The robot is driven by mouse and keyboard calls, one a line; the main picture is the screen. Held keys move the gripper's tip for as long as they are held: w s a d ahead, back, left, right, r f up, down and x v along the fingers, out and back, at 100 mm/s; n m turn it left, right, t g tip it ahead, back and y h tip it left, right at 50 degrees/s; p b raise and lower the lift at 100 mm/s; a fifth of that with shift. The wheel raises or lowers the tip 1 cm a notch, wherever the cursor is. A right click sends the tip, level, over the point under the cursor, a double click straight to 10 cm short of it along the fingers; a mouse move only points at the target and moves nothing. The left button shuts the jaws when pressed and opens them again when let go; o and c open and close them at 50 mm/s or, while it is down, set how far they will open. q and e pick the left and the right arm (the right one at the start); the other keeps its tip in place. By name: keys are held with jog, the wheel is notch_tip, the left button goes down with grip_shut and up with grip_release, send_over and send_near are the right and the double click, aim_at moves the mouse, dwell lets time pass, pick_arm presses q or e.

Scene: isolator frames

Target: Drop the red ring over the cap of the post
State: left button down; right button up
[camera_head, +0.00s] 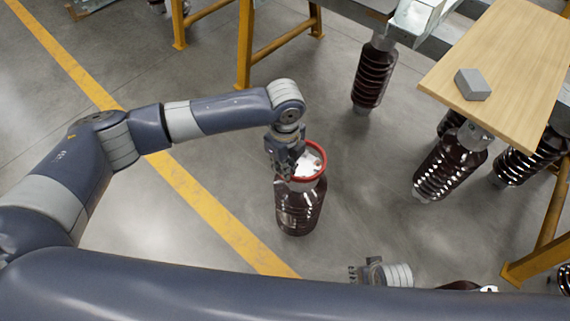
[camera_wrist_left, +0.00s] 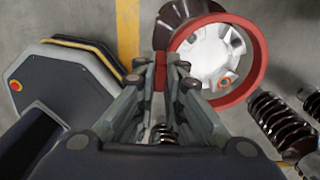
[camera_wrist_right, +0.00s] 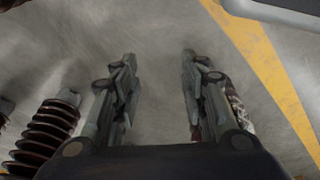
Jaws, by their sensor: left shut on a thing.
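The red ring (camera_head: 323,168) is held at its rim by my left gripper (camera_head: 289,169), which is shut on it. The post (camera_head: 299,212) is a dark brown glossy ribbed insulator standing on the floor, with a white metal cap (camera_head: 309,163) on top. From the head, the ring appears around the cap. In the left wrist view the ring (camera_wrist_left: 262,62) encircles the cap (camera_wrist_left: 207,57) in the picture, and the left fingertips (camera_wrist_left: 174,70) pinch its left side. I cannot tell how high the ring is above the cap. My right gripper (camera_wrist_right: 158,75) is open and empty.
A wooden tabletop (camera_head: 510,60) with a grey block (camera_head: 472,84) stands at the right. Several brown insulators stand or hang near it, one (camera_head: 371,80) behind the post. Yellow frames (camera_head: 245,45) stand at the back. The floor left of the post is clear, with a yellow line (camera_head: 205,205).

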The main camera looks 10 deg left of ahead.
jog(key=shift+w+r, duration=0.15)
jog(key=shift+r, duration=0.05)
dwell(0.3)
pick_arm(q)
jog(key=shift+p, duration=0.3)
pick_arm(e)
jog(key=shift+s+f, duration=0.25)
jog(key=shift+f, duration=0.25)
jog(key=shift+s+f, duration=0.25)
jog(key=shift+f, duration=0.25)
jog(key=shift+f, duration=0.25)
jog(key=shift+s+d+f, duration=0.1)
jog(key=shift+s+f, duration=0.35)
jog(key=shift+f, duration=0.25)
pick_arm(q)
jog(key=shift+p, duration=0.3)
pick_arm(e)
jog(key=shift+w+r, duration=0.15)
